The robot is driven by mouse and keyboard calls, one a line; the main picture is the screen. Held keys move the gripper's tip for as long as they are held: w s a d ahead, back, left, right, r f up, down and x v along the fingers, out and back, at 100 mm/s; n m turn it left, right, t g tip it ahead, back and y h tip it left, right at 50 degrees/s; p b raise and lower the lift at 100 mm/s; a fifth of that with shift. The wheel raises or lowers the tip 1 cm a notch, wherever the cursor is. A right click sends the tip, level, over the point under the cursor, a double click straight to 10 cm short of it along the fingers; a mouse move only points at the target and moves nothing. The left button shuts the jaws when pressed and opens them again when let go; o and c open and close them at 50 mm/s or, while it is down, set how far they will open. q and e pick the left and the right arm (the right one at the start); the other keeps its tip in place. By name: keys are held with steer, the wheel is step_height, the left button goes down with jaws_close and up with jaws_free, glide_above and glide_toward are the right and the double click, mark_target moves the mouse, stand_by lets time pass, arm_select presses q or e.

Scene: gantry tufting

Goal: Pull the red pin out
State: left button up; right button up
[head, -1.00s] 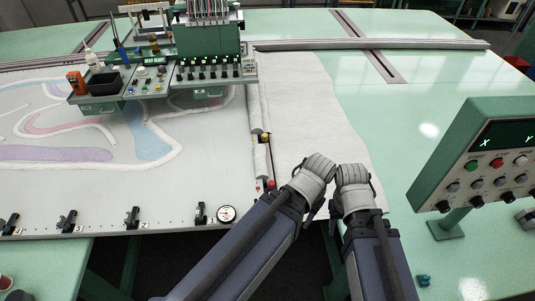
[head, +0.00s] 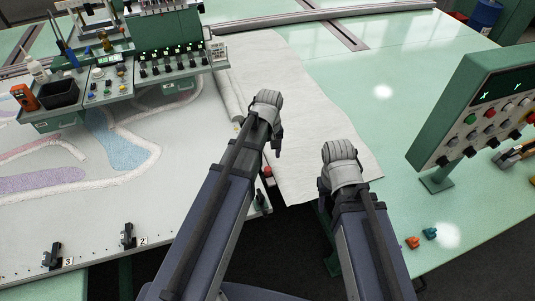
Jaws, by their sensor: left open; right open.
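A small red knob that looks like the red pin (head: 268,171) shows at the right edge of the frame bed, just right of my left forearm. Its lower part is too small and too covered to make out. My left gripper (head: 276,142) is open beyond the knob, over the white cloth edge. Its fingers are mostly hidden behind the wrist. My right gripper (head: 335,170) is open to the right of the knob, apart from it. I see nothing held in either gripper.
A tufting head with a control panel (head: 170,66) stands over the patterned cloth (head: 60,160) at left. White cloth (head: 290,110) hangs at the bed's right side. A green console (head: 480,110) stands at right. Orange (head: 412,242) and teal (head: 430,233) pieces lie on the right table.

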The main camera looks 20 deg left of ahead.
mark_target(268, 168)
arm_select(q)
steer(key=shift+w+a, duration=0.2)
steer(key=shift+a, duration=0.05)
step_height(268, 168, down, 9)
steer(key=b, duration=0.9)
steer(key=shift+f, duration=0.1)
stand_by(0.4)
jaws_close()
stand_by(0.4)
stand_by(0.7)
steer(key=c, duration=0.6)
jaws_free()
jaws_close()
